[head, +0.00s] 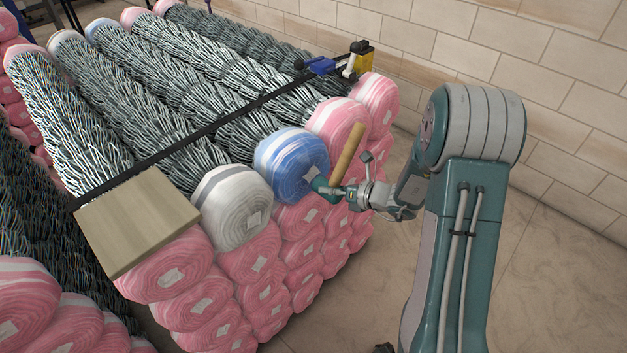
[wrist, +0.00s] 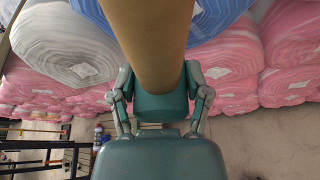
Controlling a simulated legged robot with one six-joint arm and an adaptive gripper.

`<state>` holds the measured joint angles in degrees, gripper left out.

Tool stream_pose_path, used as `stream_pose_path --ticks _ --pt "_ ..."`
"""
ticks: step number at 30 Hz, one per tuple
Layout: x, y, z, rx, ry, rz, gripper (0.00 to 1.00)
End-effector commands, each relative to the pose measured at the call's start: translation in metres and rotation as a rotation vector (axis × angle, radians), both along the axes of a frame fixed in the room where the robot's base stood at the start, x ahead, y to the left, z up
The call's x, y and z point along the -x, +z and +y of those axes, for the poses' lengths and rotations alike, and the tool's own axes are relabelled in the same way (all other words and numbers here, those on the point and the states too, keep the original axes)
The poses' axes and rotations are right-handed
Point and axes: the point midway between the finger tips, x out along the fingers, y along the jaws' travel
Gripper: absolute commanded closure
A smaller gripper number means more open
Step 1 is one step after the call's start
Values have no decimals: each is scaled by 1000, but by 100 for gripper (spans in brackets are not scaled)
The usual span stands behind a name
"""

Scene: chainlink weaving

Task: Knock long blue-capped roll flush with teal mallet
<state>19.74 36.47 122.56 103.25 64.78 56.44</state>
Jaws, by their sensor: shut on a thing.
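The long blue-capped roll (head: 283,160) lies in the top layer of the stack, between a white-capped and a pink-capped roll. Its blue wrapped end faces my gripper, and it also shows at the top of the wrist view (wrist: 218,16). How far it protrudes is hard to judge. My gripper (head: 337,190) is shut on the teal mallet (head: 347,150). In the wrist view my fingers (wrist: 160,105) flank its teal head, and the wooden handle rises toward the camera. The head is right at the blue end's lower right edge; contact cannot be told.
A white-capped roll (head: 230,205) and a pink-capped roll (head: 337,122) flank the blue one. A wooden board (head: 137,220) lies on the near left corner. A dark strap (head: 200,133) crosses the rolls to a blue and yellow clamp (head: 355,60). The floor at right (head: 545,240) is clear.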

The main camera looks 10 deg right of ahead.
Motion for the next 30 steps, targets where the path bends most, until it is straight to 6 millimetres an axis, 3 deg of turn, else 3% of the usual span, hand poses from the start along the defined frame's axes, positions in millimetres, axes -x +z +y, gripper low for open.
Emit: stream_pose_path --ticks 8,24,30 --pt "1 1 -1 0 1 -2 99" --pt "37 1 -27 -1 -1 -1 99" --pt "40 1 -29 0 1 -2 99"
